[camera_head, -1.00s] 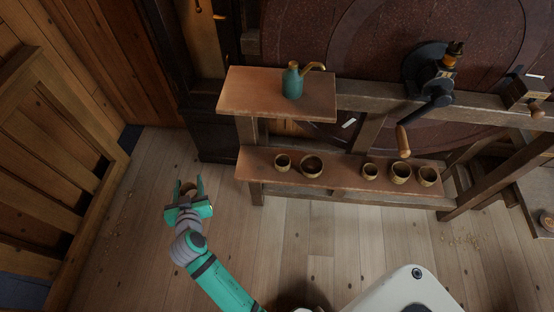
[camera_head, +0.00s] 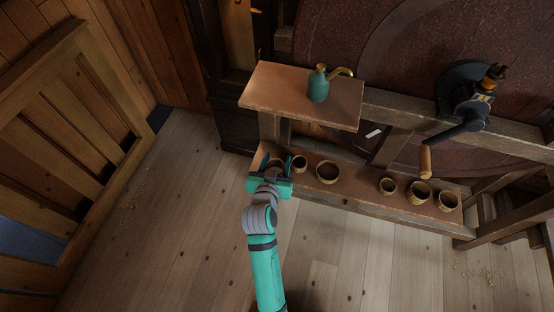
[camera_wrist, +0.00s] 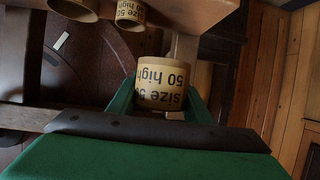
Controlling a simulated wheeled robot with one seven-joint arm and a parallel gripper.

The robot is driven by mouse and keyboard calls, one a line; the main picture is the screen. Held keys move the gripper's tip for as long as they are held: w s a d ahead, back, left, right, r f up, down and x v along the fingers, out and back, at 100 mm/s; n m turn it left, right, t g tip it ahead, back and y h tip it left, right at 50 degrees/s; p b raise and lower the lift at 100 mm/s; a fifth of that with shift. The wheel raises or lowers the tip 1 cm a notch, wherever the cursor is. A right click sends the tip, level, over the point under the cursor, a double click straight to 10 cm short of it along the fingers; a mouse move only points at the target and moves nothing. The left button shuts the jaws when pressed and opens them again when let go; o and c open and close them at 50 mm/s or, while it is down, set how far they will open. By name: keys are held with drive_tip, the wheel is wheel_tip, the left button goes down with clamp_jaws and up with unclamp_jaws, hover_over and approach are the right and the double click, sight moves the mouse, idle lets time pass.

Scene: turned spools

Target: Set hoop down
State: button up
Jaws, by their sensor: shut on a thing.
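My gripper (camera_head: 277,165) is shut on a tan hoop (camera_wrist: 162,82). The hoop sits between the two green fingers in the wrist view, with upside-down print reading "size 50 high". In the head view the gripper is at the left end of the low shelf (camera_head: 358,194), beside a small tan hoop (camera_head: 300,164) and a wider one (camera_head: 327,172). I cannot tell whether the held hoop touches the shelf. Part of it is hidden by the fingers and palm.
Several more hoops stand to the right on the low shelf, including one at its right end (camera_head: 448,201). A higher shelf (camera_head: 275,88) with a teal oil can (camera_head: 319,87) overhangs at the back. A crank handle (camera_head: 425,162) hangs above the right part.

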drive_tip(key=shift+s+d+r, duration=0.15)
drive_tip(key=shift+s+r, duration=0.2)
drive_tip(key=shift+r, duration=0.1)
drive_tip(key=shift+w, duration=0.25)
drive_tip(key=shift+y, duration=0.3)
drive_tip(key=w+f, duration=0.3)
drive_tip(key=w, duration=0.1)
drive_tip(key=w+a+f, duration=0.1)
drive_tip(key=w+f, duration=0.1)
drive_tip(key=w, duration=0.2)
drive_tip(key=w+a+f, duration=0.1)
drive_tip(key=w+f, duration=0.2)
drive_tip(key=w, duration=0.1)
drive_tip(key=shift+f, duration=0.3)
drive_tip(key=shift+w+d+f, duration=0.2)
drive_tip(key=shift+w+f, duration=0.15)
drive_tip(key=shift+f, duration=0.05)
drive_tip(key=shift+w+a+f, duration=0.1)
drive_tip(key=shift+a+f, duration=0.05)
drive_tip(key=shift+f, duration=1.5)
drive_tip(key=shift+f, duration=0.15)
drive_tip(key=o, duration=1)
drive_tip(key=shift+w, duration=0.15)
